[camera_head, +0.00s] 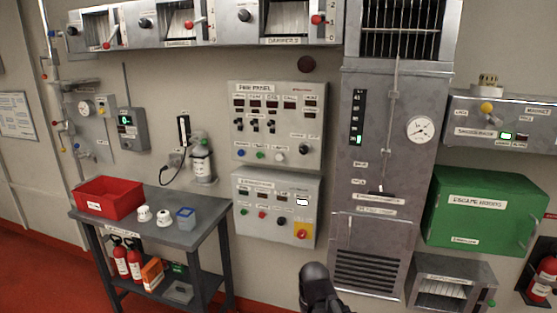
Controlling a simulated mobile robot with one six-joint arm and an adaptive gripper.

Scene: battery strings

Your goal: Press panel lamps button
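The upper grey panel (235,125), labelled as the fire panel, is on the wall at the middle. It has dark displays and small black switches, with a row of small buttons below, among them a green button (261,155) and a pale one (280,157). A black knob (304,148) is at its right. The small labels are too blurred to tell which button is for the panel lamps. The dark end of my arm, with my gripper (316,274), shows at the bottom edge, below the panels and apart from them. Its fingers cannot be made out.
A lower grey panel (241,227) has several buttons and a yellow-backed red knob (301,231). A table (190,237) with a red bin (108,198) stands left. A tall metal cabinet (381,160) and a green box (482,213) are right. Damper units (220,24) jut out above.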

